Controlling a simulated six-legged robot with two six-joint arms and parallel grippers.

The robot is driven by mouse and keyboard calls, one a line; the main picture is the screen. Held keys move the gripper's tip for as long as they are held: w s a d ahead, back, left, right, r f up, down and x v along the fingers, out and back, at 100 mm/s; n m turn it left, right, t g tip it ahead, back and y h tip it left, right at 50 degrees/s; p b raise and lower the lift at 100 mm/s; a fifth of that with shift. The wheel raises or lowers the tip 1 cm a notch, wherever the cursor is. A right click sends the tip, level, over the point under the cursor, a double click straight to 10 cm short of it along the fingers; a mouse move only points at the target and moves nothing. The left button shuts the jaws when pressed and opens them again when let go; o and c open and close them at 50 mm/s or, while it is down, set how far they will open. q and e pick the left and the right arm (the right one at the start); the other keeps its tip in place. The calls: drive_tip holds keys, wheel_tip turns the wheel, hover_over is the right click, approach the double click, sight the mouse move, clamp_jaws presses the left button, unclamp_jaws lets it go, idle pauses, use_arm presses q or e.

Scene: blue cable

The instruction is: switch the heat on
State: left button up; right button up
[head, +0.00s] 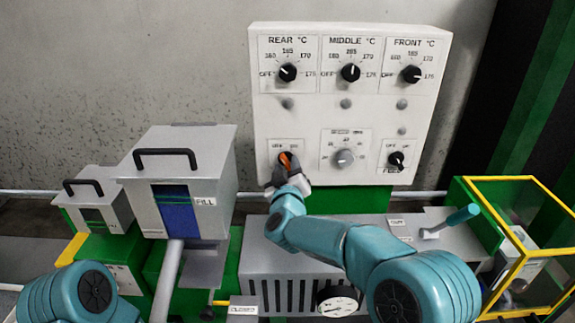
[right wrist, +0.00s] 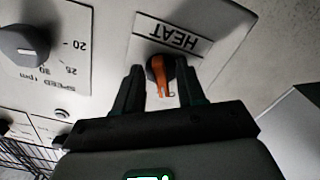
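The heat knob (head: 285,157), black with an orange pointer, is at the lower left of the white control panel (head: 350,112). In the right wrist view the knob (right wrist: 160,72) sits under an upside-down HEAT label (right wrist: 180,38). My right gripper (head: 287,174) is at the knob. In the right wrist view its two dark fingers (right wrist: 159,67) stand apart, one on each side of the knob, with small gaps showing. The orange pointer points down toward the gripper there. My left gripper is out of view; only part of my left arm shows.
Three temperature knobs, rear (head: 288,72), middle (head: 350,72) and front (head: 411,74), run along the panel's top. A grey speed knob (head: 343,158) and a black feed knob (head: 396,159) are to the right. A grey hopper (head: 190,150) stands left, a yellow-framed guard (head: 510,240) right.

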drive_tip(key=shift+s+a+r, duration=0.1)
drive_tip(key=shift+r, duration=0.1)
drive_tip(key=shift+w+f, duration=0.2)
drive_tip(key=shift+w, duration=0.05)
drive_tip(key=shift+c, duration=0.9)
clamp_jaws()
drive_tip(key=shift+a+r+m+b, duration=0.15)
drive_tip(key=shift+m+b, duration=1.65)
drive_tip(key=shift+m, duration=1.15)
drive_tip(key=shift+a+f+m+b, duration=0.1)
drive_tip(key=shift+m+b, duration=1.65)
drive_tip(key=shift+m, duration=1.2)
drive_tip(key=shift+r, duration=0.1)
